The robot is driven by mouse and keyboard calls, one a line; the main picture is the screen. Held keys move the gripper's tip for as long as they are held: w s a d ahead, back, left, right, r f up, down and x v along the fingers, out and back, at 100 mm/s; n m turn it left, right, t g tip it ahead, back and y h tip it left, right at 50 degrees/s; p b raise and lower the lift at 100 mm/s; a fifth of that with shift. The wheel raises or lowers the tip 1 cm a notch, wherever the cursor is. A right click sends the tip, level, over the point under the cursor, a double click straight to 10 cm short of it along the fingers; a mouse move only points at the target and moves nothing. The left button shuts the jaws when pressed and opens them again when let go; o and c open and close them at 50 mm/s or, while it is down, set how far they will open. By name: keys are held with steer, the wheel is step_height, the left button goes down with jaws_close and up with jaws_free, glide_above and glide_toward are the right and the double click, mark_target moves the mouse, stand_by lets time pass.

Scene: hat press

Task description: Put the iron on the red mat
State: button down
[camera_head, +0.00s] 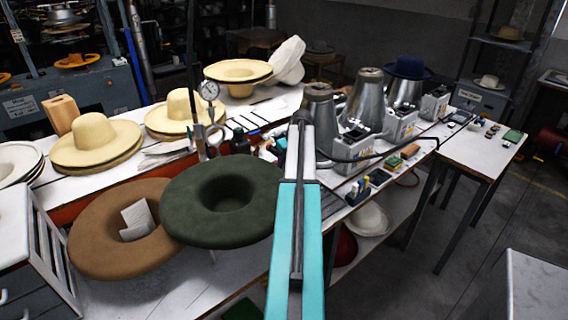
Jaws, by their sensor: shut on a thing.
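My turquoise and grey arm reaches up from the bottom middle of the head view, over the white worktable. I cannot make out my gripper or its fingertips, so I cannot see what is between them. I cannot pick out an iron with certainty. A small dark object (240,140) lies on the table left of my arm, too small to identify. No clear red mat shows; part of the table behind my arm is hidden.
A green hat (226,197) and a brown hat (125,228) lie left of my arm. Straw-coloured hats (95,140) stand behind them. Metal cones (363,100) on machines stand right of my arm. A side table (470,150) holds small items. Open floor (440,255) shows at lower right.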

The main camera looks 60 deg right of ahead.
steer(key=c, duration=1.5)
jaws_free()
steer(key=shift+o, duration=0.2)
steer(key=shift+f, duration=0.2)
steer(key=b+v, duration=0.3)
steer(key=v, duration=1.1)
